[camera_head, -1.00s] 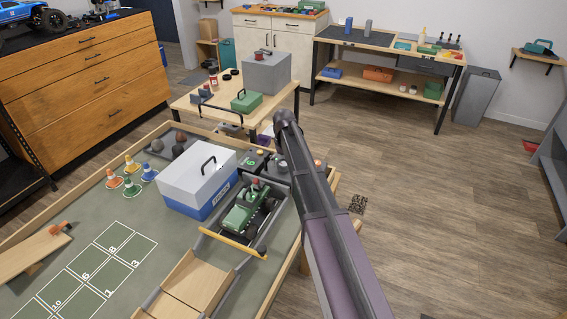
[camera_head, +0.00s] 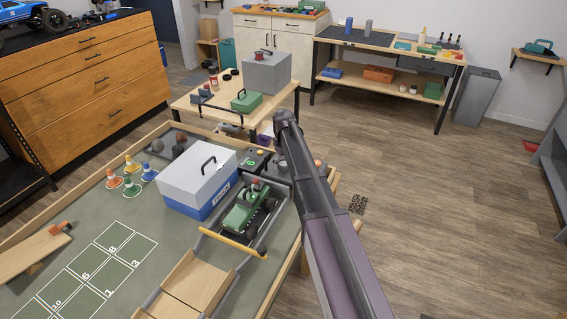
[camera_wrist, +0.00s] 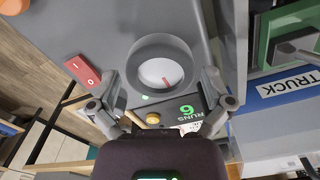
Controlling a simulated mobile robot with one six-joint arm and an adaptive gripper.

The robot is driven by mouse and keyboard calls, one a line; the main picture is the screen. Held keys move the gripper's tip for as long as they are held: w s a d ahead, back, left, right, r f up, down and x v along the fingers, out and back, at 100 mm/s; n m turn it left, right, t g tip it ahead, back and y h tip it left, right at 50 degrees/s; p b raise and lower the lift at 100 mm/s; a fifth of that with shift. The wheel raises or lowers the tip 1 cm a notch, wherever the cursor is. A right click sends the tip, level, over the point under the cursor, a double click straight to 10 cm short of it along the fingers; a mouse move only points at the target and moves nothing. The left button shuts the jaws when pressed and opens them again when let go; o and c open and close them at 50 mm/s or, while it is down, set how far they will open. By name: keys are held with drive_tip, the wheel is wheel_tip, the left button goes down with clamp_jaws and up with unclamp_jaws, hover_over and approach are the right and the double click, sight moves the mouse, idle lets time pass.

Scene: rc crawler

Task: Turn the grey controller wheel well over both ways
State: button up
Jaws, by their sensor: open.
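The grey controller wheel (camera_wrist: 162,52) is a thick ring around a white face with a red mark; it shows in the wrist view, upper middle. My gripper (camera_wrist: 160,82) is open, with one finger to the left of the wheel and one to the right. Whether either finger touches the rim I cannot tell.
The green crawler (camera_head: 243,212) stands in a lane beside the controller, behind a yellow bar (camera_head: 233,243). A blue and white box (camera_head: 200,180) stands left of it. Part of the crawler (camera_wrist: 290,35) shows at the right in the wrist view. Cones stand farther left.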

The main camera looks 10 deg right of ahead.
drive_tip(key=n, duration=0.2)
drive_tip(key=shift+n, duration=0.3)
wheel_tip(320, 180, up, 14)
drive_tip(key=p, duration=1.4)
drive_tip(key=s+f+m+b, duration=0.4)
drive_tip(key=s, duration=1)
drive_tip(key=s+f+m+b, duration=0.4)
drive_tip(key=s+m, duration=0.1)
drive_tip(key=s, duration=1)
drive_tip(key=shift+s, duration=0.2)
wheel_tip(320, 180, up, 8)
drive_tip(key=p, duration=0.8)
hover_over(284, 162)
drive_tip(key=shift+r, duration=0.1)
wheel_tip(284, 162, down, 14)
drive_tip(key=b, duration=1.3)
drive_tip(key=shift+r+b, duration=0.1)
drive_tip(key=shift+b, duration=0.2)
